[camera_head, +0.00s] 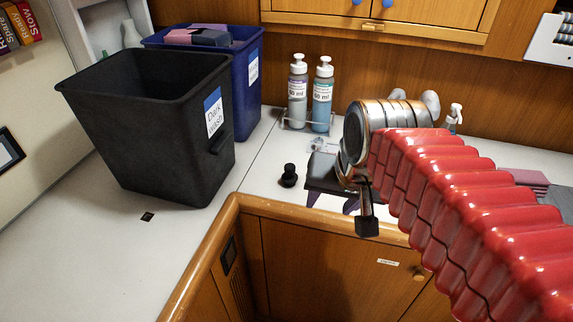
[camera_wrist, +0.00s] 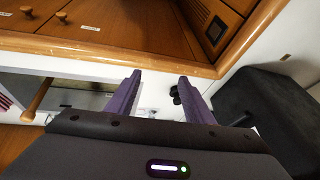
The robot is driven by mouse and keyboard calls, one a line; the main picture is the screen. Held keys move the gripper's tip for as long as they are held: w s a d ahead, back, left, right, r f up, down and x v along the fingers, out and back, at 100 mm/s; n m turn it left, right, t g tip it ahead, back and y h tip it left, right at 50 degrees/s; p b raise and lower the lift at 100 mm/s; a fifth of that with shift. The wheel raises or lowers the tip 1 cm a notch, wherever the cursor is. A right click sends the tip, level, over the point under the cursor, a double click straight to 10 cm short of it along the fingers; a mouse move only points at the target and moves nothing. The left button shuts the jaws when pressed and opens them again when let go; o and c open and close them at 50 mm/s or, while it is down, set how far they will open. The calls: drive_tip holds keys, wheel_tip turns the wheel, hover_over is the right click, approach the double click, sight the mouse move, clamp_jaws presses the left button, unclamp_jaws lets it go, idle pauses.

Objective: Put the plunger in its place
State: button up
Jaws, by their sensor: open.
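A small black knobbed piece (camera_head: 289,175), likely the plunger, stands upright on the white counter. It also shows in the wrist view as a dark shape (camera_wrist: 176,94) beside the right-hand finger. My gripper (camera_head: 331,203) hangs over the counter's front edge, just right of the piece. In the wrist view its two purple fingers (camera_wrist: 159,76) are spread, with nothing held between them. They appear apart from the black piece. I cannot tell which spot is the plunger's place.
A black "Dark wash" bin (camera_head: 150,130) and a blue bin (camera_head: 250,95) stand at left. Two pump bottles (camera_head: 298,95) (camera_head: 322,98) stand in a rack behind. A small dark square (camera_head: 147,217) marks the left counter. Wooden edging (camera_head: 300,215) borders the counter.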

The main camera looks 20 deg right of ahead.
drive_tip(key=s+a+f+n, duration=0.3)
drive_tip(key=s+n, duration=0.1)
drive_tip(key=shift+a+n+t, duration=0.3)
drive_tip(key=shift+a+n, duration=0.05)
drive_tip(key=shift+n, duration=0.05)
drive_tip(key=shift+s, duration=0.1)
drive_tip(key=shift+c, duration=0.2)
